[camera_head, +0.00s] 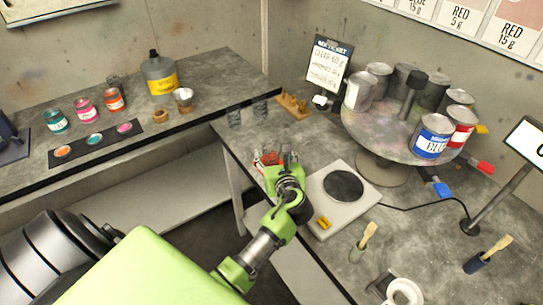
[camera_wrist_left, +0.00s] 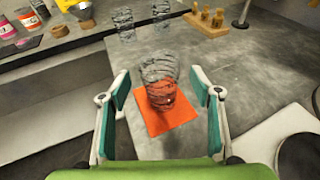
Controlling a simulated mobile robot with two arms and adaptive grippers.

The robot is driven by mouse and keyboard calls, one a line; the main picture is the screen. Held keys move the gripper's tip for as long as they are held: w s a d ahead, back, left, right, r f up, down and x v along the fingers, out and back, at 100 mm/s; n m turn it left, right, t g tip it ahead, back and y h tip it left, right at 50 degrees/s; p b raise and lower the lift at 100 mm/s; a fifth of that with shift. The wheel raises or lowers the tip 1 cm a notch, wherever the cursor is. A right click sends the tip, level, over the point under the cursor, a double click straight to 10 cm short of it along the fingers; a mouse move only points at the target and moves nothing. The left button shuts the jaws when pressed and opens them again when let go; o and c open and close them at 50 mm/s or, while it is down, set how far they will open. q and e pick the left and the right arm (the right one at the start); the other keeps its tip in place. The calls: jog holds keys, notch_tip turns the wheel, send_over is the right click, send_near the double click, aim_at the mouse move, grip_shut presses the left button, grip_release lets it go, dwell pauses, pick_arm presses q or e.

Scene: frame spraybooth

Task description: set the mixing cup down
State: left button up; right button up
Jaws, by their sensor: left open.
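The mixing cup (camera_wrist_left: 160,82) is clear with dark markings. It stands upright on an orange square mat (camera_wrist_left: 168,119) on the table, in the middle of the left wrist view. My left gripper (camera_wrist_left: 165,91) is open, with one finger on each side of the cup and a gap visible on both sides. In the head view my left gripper (camera_head: 285,160) is over the table's left front edge and hides most of the cup. An orange-red bit of the mat (camera_head: 268,158) shows beside it. My right gripper is not in view.
A scale (camera_head: 341,198) with a dark round plate is right of the gripper. A turntable (camera_head: 385,128) with several paint cans stands behind it. Two clear cups (camera_head: 247,112) and a wooden block (camera_head: 293,106) are at the back. Brushes in holders stand at the front right.

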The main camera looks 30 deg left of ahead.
pick_arm(q)
jog(key=x, duration=0.3)
jog(key=shift+w+a+f, duration=0.2)
jog(key=shift+a+f, duration=0.05)
jog(key=shift+f, duration=0.05)
jog(key=c, duration=1)
jog(key=shift+r, duration=0.2)
